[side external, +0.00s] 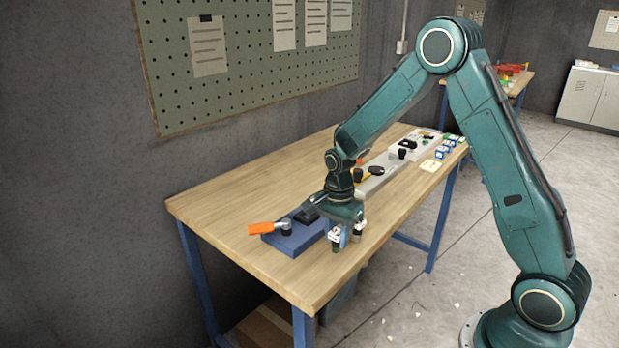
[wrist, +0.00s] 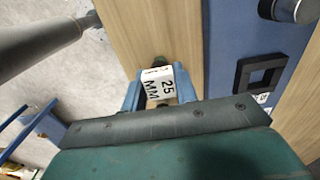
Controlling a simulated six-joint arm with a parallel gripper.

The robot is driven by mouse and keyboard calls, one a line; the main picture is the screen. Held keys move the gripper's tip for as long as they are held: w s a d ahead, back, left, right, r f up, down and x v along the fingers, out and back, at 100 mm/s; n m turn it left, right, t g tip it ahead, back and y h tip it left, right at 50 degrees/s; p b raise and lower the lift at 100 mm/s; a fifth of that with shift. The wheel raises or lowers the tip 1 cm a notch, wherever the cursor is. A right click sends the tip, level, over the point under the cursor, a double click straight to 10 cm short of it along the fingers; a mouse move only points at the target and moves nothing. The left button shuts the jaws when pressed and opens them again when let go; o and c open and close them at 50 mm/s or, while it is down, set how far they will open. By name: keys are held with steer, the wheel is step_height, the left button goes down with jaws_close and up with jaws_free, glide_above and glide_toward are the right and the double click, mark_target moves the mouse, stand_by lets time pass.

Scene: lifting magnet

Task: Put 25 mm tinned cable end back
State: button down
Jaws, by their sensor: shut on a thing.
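My gripper (wrist: 159,88) is shut on a small white piece marked "25 MM" (wrist: 166,82), which I take to be the 25 mm cable end. A dark part shows beside the label; the rest is hidden by the fingers and gripper body. In the side view my gripper (side external: 346,237) points down near the table's front edge, just right of a blue base (side external: 297,238). I cannot tell there whether the held piece touches the table. The blue base (wrist: 222,60) carries a black square frame (wrist: 260,75), at right in the wrist view.
An orange-handled lever (side external: 267,228) sits on the blue base. Grey bases with black knobs (side external: 380,178), small blue boxes (side external: 443,151) and a pale card (side external: 430,166) stand farther along the wooden table (side external: 225,200). The left tabletop is clear.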

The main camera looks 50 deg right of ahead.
mark_target(338, 233)
steer(key=shift+f, duration=0.1)
steer(key=c, duration=1.1)
jaws_free()
step_height(338, 233, up, 12)
steer(key=shift+r, duration=0.15)
steer(key=s+a+r+n+t, duration=0.3)
steer(key=s+a+r+n, duration=0.1)
steer(key=s+r+n, duration=0.55)
steer(key=s+a+n+t, duration=0.1)
steer(key=s+n, duration=0.1)
steer(key=s, duration=0.2)
steer(key=s+a+r+n, duration=0.1)
steer(key=s+n, duration=0.2)
steer(key=s, duration=0.2)
steer(key=s+a+r+n+t, duration=0.1)
steer(key=s+n, duration=0.2)
steer(key=s, duration=0.2)
steer(key=shift+s+n+t, duration=0.1)
steer(key=shift+n+t, duration=0.15)
steer(key=shift+t, duration=0.05)
